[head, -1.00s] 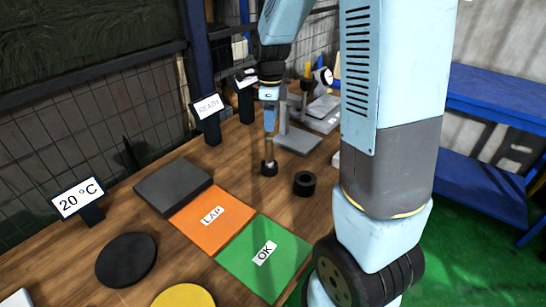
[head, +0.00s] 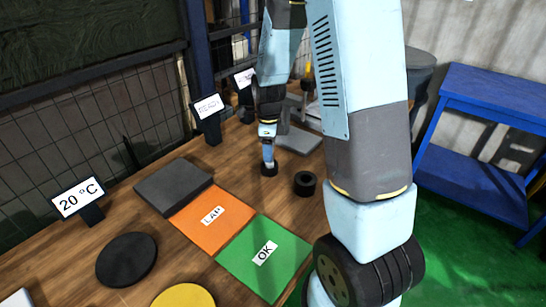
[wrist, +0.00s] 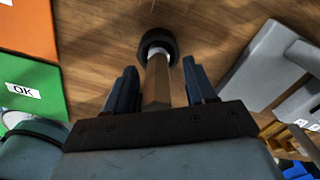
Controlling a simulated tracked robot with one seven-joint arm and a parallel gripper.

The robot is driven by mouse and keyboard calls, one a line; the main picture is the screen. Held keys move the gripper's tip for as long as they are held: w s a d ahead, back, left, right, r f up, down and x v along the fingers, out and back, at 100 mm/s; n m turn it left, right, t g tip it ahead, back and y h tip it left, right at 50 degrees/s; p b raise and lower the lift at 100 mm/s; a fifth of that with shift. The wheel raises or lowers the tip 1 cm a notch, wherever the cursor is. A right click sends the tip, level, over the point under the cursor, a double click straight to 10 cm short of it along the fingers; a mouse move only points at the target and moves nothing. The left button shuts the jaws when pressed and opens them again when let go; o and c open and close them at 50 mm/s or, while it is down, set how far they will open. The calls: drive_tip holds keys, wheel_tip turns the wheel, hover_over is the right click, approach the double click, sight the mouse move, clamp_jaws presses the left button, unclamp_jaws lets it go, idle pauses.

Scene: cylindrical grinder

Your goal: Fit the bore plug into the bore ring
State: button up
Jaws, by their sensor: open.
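The bore plug (wrist: 156,88) stands upright with a tan faceted handle and a pale metal neck. Its lower end is at a dark round base (wrist: 158,45), which shows in the head view (head: 268,170) on the wooden bench. My gripper (wrist: 160,70) is open above it, with one finger on each side of the handle. In the head view my gripper (head: 268,150) hides most of the handle. The bore ring (head: 305,183) is a black ring with an open centre, lying on the bench just right of the plug. I cannot make it out in the wrist view.
A green OK pad (head: 263,257), an orange LAP pad (head: 211,215) and a dark grey block (head: 172,185) lie left and in front. A grey metal stand (head: 298,140) is behind the ring. Bare wood surrounds the plug and ring.

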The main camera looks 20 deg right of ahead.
drive_tip(key=shift+f, duration=0.1)
clamp_jaws()
idle(0.5)
